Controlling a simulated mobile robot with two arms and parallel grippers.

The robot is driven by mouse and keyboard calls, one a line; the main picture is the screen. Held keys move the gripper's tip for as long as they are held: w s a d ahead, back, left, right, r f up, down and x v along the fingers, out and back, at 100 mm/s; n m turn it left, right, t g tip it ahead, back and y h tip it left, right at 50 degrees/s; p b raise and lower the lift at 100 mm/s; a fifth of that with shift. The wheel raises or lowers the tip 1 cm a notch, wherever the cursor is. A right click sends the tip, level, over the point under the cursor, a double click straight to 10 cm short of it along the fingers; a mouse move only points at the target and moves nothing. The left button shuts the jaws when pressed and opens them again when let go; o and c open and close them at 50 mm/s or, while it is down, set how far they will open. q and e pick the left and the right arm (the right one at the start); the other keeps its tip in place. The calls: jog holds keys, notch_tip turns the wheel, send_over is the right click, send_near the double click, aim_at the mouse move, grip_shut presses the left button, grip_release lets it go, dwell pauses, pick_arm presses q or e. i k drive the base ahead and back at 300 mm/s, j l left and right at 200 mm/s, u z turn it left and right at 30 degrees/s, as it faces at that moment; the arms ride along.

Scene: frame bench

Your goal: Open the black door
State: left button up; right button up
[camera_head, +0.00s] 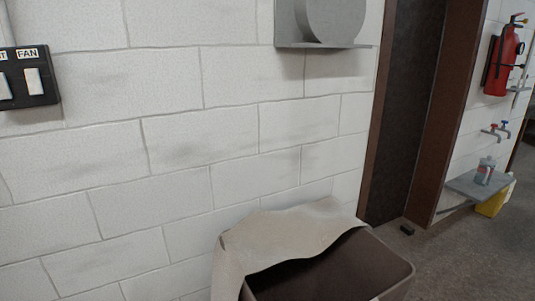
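A tall black door (413,105) stands at the right, set in a brown frame (437,150). I see it at a steep angle, and its top is cut off by the picture edge. It appears to fill the frame, but I cannot tell for sure whether it is fully shut. No handle can be made out on it. Neither of my grippers shows in the head view.
A bin (397,273) with a beige cloth (285,237) stands before the white block wall (170,90). A small black object (407,230) lies on the floor by the door. Right of it are a fire extinguisher (503,60), a grey shelf (478,187) and a yellow container (491,205).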

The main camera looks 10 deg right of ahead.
aim_at(419, 26)
jog(key=l, duration=0.45)
jog(key=i+l+z, duration=0.1)
jog(key=l, duration=0.35)
jog(key=i+l, duration=0.15)
jog(key=l, duration=0.3)
jog(key=l+z, duration=0.1)
jog(key=l, duration=0.35)
jog(key=i+l, duration=0.2)
jog(key=l, duration=0.2)
jog(key=i+l+z, duration=0.1)
jog(key=l, duration=0.35)
jog(key=i+l, duration=0.1)
jog(key=l, duration=0.35)
jog(key=z, duration=0.05)
